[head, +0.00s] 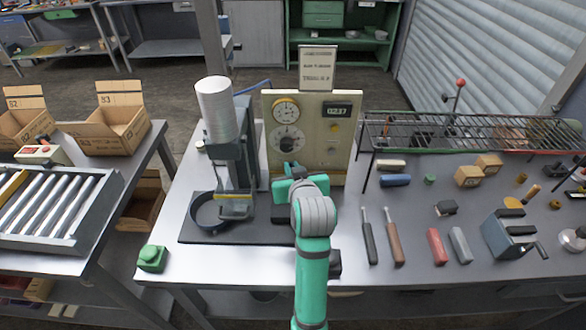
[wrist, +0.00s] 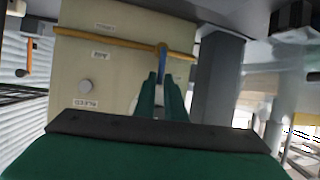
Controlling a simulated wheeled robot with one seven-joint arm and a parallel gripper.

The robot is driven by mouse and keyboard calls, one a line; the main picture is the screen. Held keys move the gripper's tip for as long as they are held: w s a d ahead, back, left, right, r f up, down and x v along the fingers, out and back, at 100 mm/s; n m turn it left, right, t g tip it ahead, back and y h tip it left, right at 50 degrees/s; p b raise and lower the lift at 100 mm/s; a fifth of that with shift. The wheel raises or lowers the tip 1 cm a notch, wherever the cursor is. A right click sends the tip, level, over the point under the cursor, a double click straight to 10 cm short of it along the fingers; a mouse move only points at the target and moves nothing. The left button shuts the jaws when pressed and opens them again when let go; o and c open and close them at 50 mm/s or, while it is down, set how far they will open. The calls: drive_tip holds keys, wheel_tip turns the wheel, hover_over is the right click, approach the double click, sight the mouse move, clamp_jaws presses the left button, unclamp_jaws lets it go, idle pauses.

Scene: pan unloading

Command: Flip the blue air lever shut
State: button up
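The blue air lever (wrist: 163,66) shows in the wrist view on a yellow pipe (wrist: 115,38) that runs across the cream panel (wrist: 85,65). The lever stands crosswise to the pipe, and its free end reaches toward my fingers. My gripper (wrist: 161,78) has two green fingers with a narrow gap between them. The lever's end lines up with that gap; I cannot tell whether a finger touches it. In the head view, my gripper (head: 292,172) is at the lower front of the panel (head: 340,150) and my arm hides the lever.
A press with a white cylinder (head: 216,105) stands close on the left, with a black ring (head: 205,222) at its base. A wire rack (head: 450,130) is at the right. Hand tools (head: 395,245) and a grey-blue cranked box (head: 510,235) lie on the bench's right side.

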drive_tip(key=o, duration=0.3)
drive_tip(key=v, duration=1.1)
drive_tip(key=shift+w+a, duration=0.1)
idle(0.3)
